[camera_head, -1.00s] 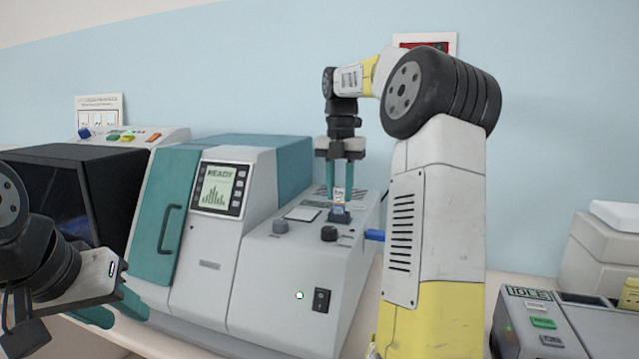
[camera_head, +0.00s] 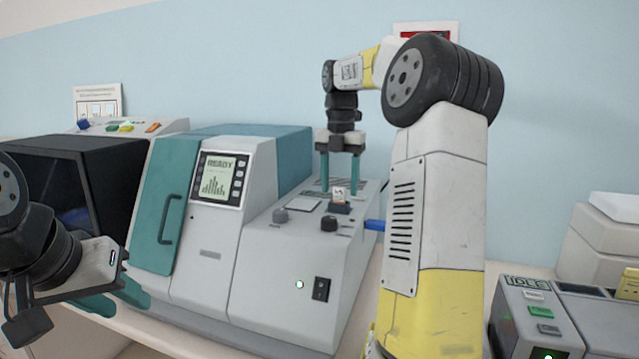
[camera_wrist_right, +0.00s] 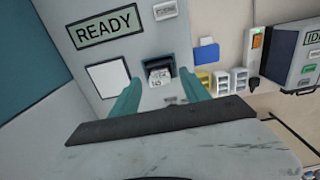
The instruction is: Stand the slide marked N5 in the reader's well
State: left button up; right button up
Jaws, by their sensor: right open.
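The slide (camera_head: 339,194) stands in the small dark well (camera_head: 340,208) on top of the reader (camera_head: 300,250); only its pale labelled upper end shows. In the right wrist view the slide's label (camera_wrist_right: 160,75) shows with small print, too small to read surely. My right gripper (camera_head: 340,192) is open, its teal fingers apart on either side of the slide and clear of it; in the wrist view the fingertips (camera_wrist_right: 158,84) flank it. My left gripper (camera_head: 108,300) is low at the left, its teal fingers apart with nothing seen between them.
The reader's screen (camera_head: 219,180) reads READY. A dark-fronted box (camera_head: 65,190) stands left, and a unit marked IDLE (camera_head: 535,315) stands right.

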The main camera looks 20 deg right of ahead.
notch_tip(320, 180, up, 8)
jog(key=shift+f, duration=0.1)
dwell(0.4)
